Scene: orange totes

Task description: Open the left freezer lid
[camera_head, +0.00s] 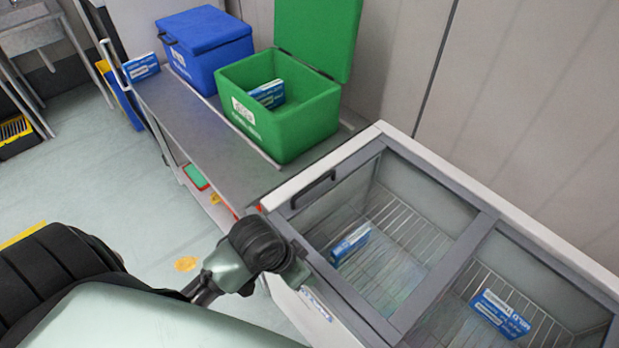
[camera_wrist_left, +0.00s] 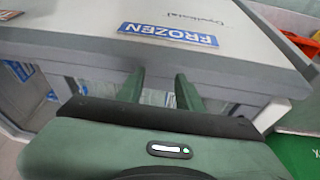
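The chest freezer's left lid (camera_head: 385,235) is a grey-framed glass panel, lying flat and shut in the head view. Its black handle (camera_head: 312,190) is at the panel's far left corner. My left arm comes in from the lower left, and its dark wrist is at the freezer's near left edge, short of the handle. My left gripper (camera_wrist_left: 158,80) has its two green fingers apart with nothing held between them, in front of the freezer in the wrist view. A blue FROZEN label (camera_wrist_left: 167,33) shows beyond the fingertips. My right gripper is not in view.
The right freezer lid (camera_head: 530,275) also looks shut. Blue-and-white boxes (camera_head: 350,243) lie inside under the glass. An open green cooler (camera_head: 290,130) and a closed blue cooler (camera_head: 205,45) stand on a grey bench (camera_head: 190,110) beside the freezer. Open floor lies left of the bench.

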